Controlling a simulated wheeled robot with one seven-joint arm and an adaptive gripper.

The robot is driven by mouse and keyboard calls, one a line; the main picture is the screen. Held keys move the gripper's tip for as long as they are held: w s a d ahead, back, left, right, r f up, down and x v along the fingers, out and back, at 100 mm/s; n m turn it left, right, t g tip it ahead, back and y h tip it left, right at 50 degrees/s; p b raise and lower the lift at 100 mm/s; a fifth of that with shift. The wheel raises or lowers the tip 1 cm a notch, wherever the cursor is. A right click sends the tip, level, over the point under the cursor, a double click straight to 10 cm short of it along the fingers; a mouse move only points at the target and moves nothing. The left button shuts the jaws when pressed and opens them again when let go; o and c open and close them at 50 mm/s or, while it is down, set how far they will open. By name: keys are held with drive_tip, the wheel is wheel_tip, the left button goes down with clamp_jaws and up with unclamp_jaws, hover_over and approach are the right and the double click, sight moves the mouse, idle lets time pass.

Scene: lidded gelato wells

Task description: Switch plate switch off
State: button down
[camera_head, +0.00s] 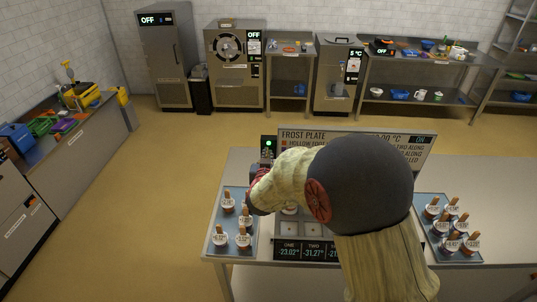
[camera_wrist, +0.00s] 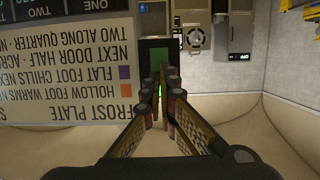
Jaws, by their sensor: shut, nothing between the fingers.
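The frost plate switch (camera_head: 268,150) is a small dark upright box with a lit green light, at the left end of the frost plate sign (camera_head: 355,148). The sign reads "ON" at its right end. In the wrist view the switch (camera_wrist: 160,56) shows as a dark box with a green patch, straight beyond my fingertips. My gripper (camera_wrist: 163,82) is shut and empty, its fingers pointing at the switch. I cannot tell whether the tips touch it. In the head view my gripper (camera_head: 257,178) is just below the switch, mostly hidden by my arm.
A blue tray (camera_head: 229,248) of labelled cups with sticks lies left of the plate, another tray (camera_head: 470,256) to the right. The plate's wells (camera_head: 289,229) are partly hidden by my arm. Steel machines and shelves line the back wall. The left counter (camera_head: 75,150) holds tools.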

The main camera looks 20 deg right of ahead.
drive_tip(key=shift+w+d, duration=0.2)
drive_tip(key=shift+w, duration=0.4)
idle(1.0)
drive_tip(key=s+a, duration=0.1)
drive_tip(key=s, duration=0.4)
drive_tip(key=shift+s+a, duration=0.4)
idle(0.3)
